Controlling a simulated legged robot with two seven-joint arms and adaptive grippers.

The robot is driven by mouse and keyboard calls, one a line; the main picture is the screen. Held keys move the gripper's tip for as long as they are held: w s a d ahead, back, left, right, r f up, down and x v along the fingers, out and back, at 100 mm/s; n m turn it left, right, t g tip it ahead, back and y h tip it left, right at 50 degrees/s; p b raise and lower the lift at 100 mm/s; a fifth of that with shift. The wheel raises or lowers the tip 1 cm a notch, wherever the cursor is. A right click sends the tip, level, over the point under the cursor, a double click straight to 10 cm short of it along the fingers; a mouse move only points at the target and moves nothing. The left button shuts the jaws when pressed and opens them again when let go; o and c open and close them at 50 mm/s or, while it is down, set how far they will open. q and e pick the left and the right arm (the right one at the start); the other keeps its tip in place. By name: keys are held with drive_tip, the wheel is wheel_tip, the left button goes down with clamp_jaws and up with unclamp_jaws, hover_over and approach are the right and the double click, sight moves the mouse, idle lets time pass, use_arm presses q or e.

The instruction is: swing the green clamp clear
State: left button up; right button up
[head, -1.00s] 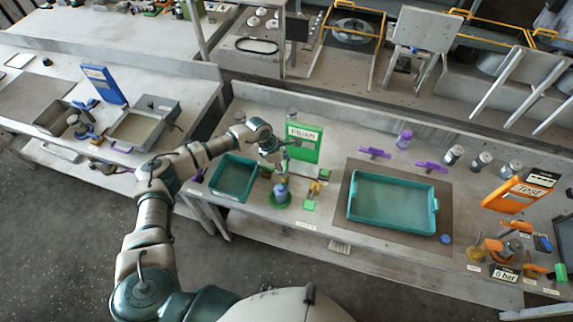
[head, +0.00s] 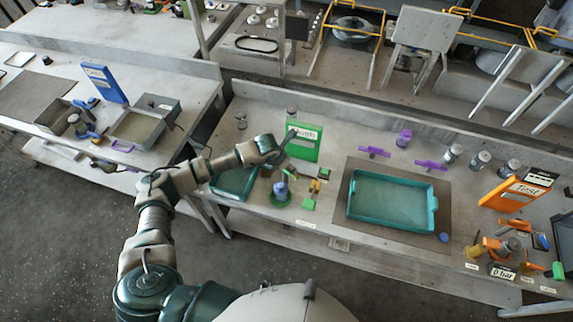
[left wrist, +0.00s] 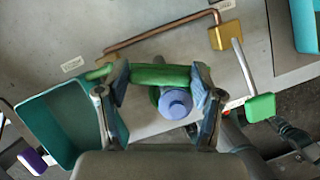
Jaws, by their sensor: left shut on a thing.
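The green clamp (left wrist: 160,76) shows in the left wrist view as a green bar lying across between my two fingers. My left gripper (left wrist: 162,92) is shut on it. A blue-capped fitting (left wrist: 175,103) is just below the bar in that view; its lower part is partly hidden. In the head view, my left gripper (head: 284,163) is above the bench near that blue fitting (head: 281,188), which stands on a green base. My wrist hides much of the grip and the clamp there. My right gripper is not in view.
A green sign (head: 304,143) stands behind my left wrist. A teal tray (head: 236,183) lies left of it, and a larger teal tray (head: 433,203) sits right on a brown mat. A copper pipe with a yellow block (left wrist: 225,36) and a green block on a rod (left wrist: 260,107) are close by.

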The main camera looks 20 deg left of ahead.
use_arm(q)
drive_tip(key=shift+s+a+f+n+y+b, duration=0.15)
drive_tip(key=shift+n+y+b, duration=0.3)
drive_tip(key=shift+n, duration=0.6)
drive_tip(key=shift+s+d+f+n+y+b, duration=0.15)
drive_tip(key=shift+n+y+b, duration=0.3)
drive_tip(key=shift+n, duration=0.6)
drive_tip(key=o, duration=1.1)
drive_tip(key=shift+r, duration=0.1)
drive_tip(key=shift+o, duration=0.2)
drive_tip(key=shift+a+r, duration=0.1)
drive_tip(key=shift+w+r, duration=0.1)
drive_tip(key=v, duration=1.1)
drive_tip(key=shift+s+r, duration=0.2)
drive_tip(key=shift+s, duration=0.15)
